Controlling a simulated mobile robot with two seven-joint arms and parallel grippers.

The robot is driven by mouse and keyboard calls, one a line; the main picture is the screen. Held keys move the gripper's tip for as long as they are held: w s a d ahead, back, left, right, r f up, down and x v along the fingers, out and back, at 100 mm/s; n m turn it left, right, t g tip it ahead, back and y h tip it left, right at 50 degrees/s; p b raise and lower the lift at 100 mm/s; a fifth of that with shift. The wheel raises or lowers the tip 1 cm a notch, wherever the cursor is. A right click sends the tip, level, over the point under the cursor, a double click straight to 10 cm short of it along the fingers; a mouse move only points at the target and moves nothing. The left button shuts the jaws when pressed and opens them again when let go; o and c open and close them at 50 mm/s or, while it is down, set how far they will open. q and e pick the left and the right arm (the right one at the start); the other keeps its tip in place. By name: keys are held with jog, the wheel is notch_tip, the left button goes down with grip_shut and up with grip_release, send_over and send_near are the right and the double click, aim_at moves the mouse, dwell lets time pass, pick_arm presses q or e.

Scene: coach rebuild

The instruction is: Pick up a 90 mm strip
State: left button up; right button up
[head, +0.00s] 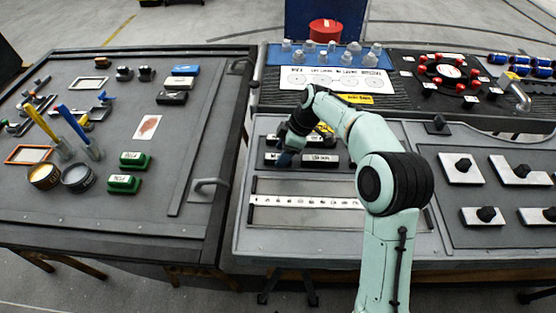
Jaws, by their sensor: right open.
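Dark strips with small white labels lie in a row on the grey bench; one labelled strip (320,161) shows to the right of my right gripper. Another strip lies just behind it, partly covered by my arm. The labels are too small to read, so I cannot tell which strip is 90 mm. My right gripper (284,159) points down at the left end of the row, low over the strips. It is open. I cannot tell whether its fingers touch a strip. My left gripper is not in view.
A white marked scale (305,202) lies in front of the strips. A blue tray with bottles (273,54) and a ring of red knobs stand behind. Black knobs on white plates (461,169) are at right. The left bench (190,120) holds tools, tins and green blocks.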

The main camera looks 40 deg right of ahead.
jog(key=shift+x, duration=1)
jog(key=c, duration=1.1)
jog(key=shift+c, duration=0.2)
